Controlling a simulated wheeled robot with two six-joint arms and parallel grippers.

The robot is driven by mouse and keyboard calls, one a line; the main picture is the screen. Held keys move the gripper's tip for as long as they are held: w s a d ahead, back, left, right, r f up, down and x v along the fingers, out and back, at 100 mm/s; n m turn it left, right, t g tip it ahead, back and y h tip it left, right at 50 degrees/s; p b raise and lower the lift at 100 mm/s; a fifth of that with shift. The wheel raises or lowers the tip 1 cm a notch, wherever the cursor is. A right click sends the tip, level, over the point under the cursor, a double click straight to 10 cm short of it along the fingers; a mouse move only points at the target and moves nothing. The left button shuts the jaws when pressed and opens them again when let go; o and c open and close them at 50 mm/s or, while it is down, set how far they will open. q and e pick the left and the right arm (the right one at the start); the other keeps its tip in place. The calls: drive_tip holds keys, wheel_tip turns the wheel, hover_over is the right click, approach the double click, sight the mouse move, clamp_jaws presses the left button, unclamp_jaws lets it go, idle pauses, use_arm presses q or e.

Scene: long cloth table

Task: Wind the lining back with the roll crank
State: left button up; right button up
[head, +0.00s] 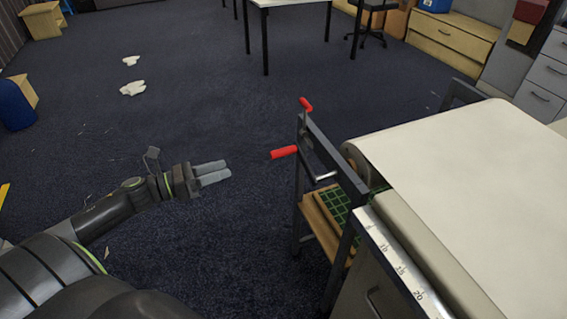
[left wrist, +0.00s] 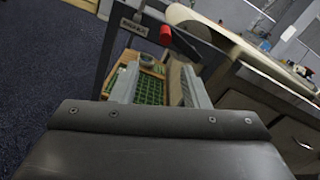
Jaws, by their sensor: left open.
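A red handle grip (head: 284,152) points left from the dark end frame of the table, near a bent metal rod (head: 320,177). A second, smaller red grip (head: 306,104) is at the top of that frame. I cannot tell which of them belongs to the roll crank. The pale lining (head: 470,150) lies over the table and curves down around the roll (head: 357,156) at its left end. My left gripper (head: 222,173) is open and empty, left of the red grips and apart from them. In the left wrist view a red grip (left wrist: 165,35) shows beyond the fingers. My right gripper is not in view.
A wooden shelf (head: 322,222) with a green grid mat (head: 338,204) sits low in the end frame. A metal ruler strip (head: 397,262) runs along the table's near edge. Dark carpet (head: 200,100) around my left gripper is mostly clear, with white scraps (head: 132,88) farther off.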

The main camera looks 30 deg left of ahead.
use_arm(q)
drive_tip(key=p, duration=0.3)
approach(296, 148)
drive_tip(key=shift+m, duration=0.4)
drive_tip(key=x, duration=0.6)
drive_tip(key=shift+w+a+f, duration=0.25)
drive_tip(key=shift+a+f, duration=0.05)
drive_tip(key=shift+a, duration=0.05)
drive_tip(key=shift+w+d, duration=0.25)
drive_tip(key=shift+w, duration=0.1)
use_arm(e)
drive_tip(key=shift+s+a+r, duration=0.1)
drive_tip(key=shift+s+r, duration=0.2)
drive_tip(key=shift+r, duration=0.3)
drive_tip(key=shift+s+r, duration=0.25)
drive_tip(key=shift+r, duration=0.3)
use_arm(q)
clamp_jaws()
